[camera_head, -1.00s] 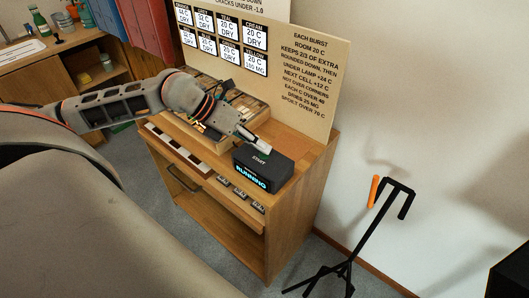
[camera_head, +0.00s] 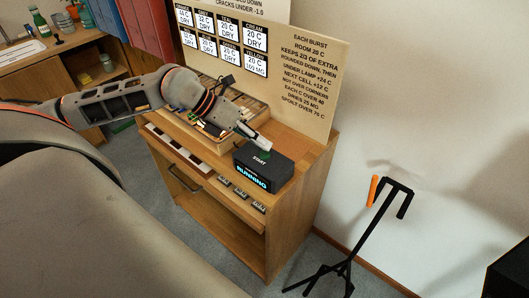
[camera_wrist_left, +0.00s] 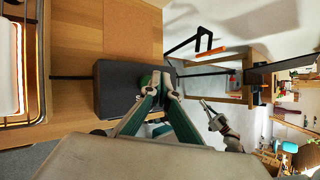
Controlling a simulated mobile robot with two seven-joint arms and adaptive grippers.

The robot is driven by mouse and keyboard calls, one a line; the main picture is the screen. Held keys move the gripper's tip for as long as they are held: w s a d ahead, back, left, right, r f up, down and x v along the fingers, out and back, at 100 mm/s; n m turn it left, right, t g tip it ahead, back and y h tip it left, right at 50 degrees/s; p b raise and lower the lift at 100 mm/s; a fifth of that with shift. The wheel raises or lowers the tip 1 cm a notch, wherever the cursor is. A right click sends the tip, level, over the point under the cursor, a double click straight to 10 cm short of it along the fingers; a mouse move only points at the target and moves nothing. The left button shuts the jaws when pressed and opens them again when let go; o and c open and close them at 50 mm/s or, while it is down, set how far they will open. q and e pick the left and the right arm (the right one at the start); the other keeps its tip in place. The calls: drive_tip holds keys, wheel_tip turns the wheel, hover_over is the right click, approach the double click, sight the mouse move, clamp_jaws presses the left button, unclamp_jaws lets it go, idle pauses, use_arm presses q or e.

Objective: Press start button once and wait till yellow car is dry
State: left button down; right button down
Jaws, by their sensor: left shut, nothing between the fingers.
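The black start box (camera_head: 263,171) stands on the right front of the wooden cabinet top. Its front display glows RUNNING, and its top is marked START with a green button (camera_head: 262,155). My left gripper (camera_head: 265,146) is shut and empty, its tips right over the button; contact cannot be told. In the left wrist view the shut fingertips (camera_wrist_left: 162,84) are over the box (camera_wrist_left: 116,88). The yellow card (camera_head: 256,63) on the board reads 20 C and a mg figure, while other cards read DRY. The yellow car itself cannot be made out. What looks like my right gripper (camera_wrist_left: 211,112) appears beyond, its jaws unclear.
A wooden tray (camera_head: 212,138) with small pieces lies behind my left gripper. The sign board (camera_head: 300,75) rises along the cabinet's back. A black stand (camera_head: 372,235) with an orange part stands on the floor at right. Small labels (camera_head: 240,193) line the cabinet front.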

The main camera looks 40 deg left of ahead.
sight(262, 153)
drive_tip(key=shift+w+r, duration=0.1)
drive_tip(key=shift+w, duration=0.05)
use_arm(q)
drive_tip(key=shift+r, duration=0.15)
drive_tip(key=shift+r+p, duration=0.35)
drive_tip(key=shift+r, duration=0.35)
drive_tip(key=shift+r+p, duration=0.35)
drive_tip(key=shift+r, duration=0.45)
drive_tip(key=shift+r+p, duration=0.4)
drive_tip(key=shift+r, duration=0.5)
use_arm(e)
drive_tip(key=r, duration=0.3)
drive_tip(key=shift+w, duration=0.35)
use_arm(q)
drive_tip(key=shift+a, duration=0.1)
use_arm(e)
drive_tip(key=shift+w, duration=0.1)
